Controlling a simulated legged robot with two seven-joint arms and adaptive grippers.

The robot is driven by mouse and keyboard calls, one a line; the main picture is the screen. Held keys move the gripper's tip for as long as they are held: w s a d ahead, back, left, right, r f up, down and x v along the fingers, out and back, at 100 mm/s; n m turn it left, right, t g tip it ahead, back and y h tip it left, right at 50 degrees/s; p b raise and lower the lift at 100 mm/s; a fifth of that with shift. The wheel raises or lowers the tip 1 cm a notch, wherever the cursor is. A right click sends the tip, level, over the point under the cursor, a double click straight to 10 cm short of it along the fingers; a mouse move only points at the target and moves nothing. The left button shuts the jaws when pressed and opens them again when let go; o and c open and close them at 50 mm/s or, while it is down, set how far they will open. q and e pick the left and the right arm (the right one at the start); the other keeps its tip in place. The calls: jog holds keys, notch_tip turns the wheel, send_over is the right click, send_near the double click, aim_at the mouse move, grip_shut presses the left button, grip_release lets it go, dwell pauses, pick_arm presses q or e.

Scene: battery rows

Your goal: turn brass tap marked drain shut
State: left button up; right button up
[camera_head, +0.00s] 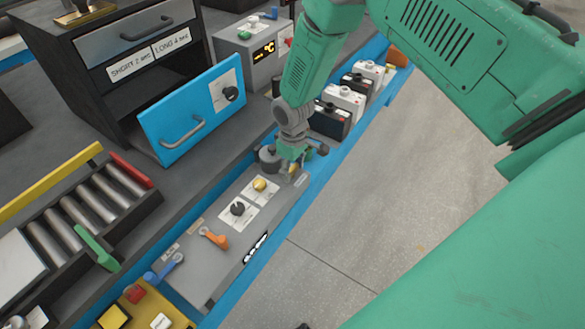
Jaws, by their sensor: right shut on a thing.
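My right gripper (291,160) reaches down from my green arm to the far end of a grey control panel (215,275). It is shut on what looks like the brass tap (292,170), of which only a small yellowish part shows below the fingers. The rest of the tap is hidden by the gripper, so its handle angle cannot be told. A small label lies beside it, too small to read. My left gripper is out of view.
The floor at right is clear.

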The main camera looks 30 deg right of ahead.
aim_at(292, 167)
jog(key=o, duration=1.2)
jog(key=shift+w+r, duration=0.1)
jog(key=shift+w, duration=0.2)
jog(key=shift+c, duration=0.2)
jog(key=shift+r, duration=0.35)
notch_tip(292, 167, up, 11)
